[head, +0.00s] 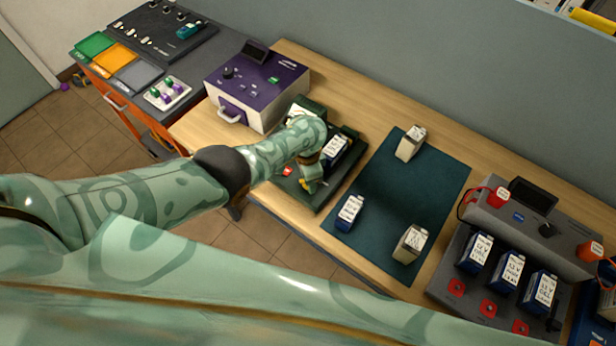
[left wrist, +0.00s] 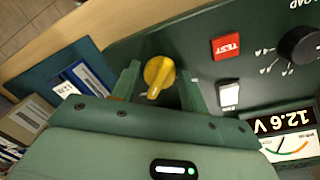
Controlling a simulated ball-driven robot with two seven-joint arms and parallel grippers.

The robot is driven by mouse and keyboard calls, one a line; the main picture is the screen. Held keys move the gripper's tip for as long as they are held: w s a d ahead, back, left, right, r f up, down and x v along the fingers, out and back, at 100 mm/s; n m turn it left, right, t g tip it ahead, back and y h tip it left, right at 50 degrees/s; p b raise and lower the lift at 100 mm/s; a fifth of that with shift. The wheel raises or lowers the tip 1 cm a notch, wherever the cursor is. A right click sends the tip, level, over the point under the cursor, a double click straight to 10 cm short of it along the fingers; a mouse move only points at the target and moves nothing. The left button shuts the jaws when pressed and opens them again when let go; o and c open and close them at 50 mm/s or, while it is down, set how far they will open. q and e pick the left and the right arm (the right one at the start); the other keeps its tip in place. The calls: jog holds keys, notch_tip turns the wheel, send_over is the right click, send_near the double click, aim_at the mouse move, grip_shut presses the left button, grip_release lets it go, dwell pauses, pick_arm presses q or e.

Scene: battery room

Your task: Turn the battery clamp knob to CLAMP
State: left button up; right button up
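The yellow clamp knob (left wrist: 158,75) is on the dark green tester panel (left wrist: 205,80). Its ridge points toward the bottom of the left wrist view, slightly left. My left gripper (left wrist: 160,90) has one finger on each side of the knob, with small gaps visible, so it looks open around it. In the head view the left gripper (head: 312,184) is low over the front of the tester (head: 325,200). A battery with a white label (head: 335,150) sits in the tester. Any lettering by the knob is hidden or unreadable. My right gripper is out of view.
The red TEST button (left wrist: 227,46), black dial (left wrist: 298,45) and 12.6 V display (left wrist: 285,121) are beside the knob. A teal mat (head: 385,200) with several batteries lies right of the tester. A purple device (head: 257,88) stands behind left, a grey charger (head: 530,235) far right.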

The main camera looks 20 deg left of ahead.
pick_arm(q)
notch_tip(320, 180, up, 16)
jog(key=p, duration=1.1)
jog(key=shift+w+a+r, duration=0.15)
jog(key=shift+w+a, duration=0.2)
jog(key=shift+w, duration=0.1)
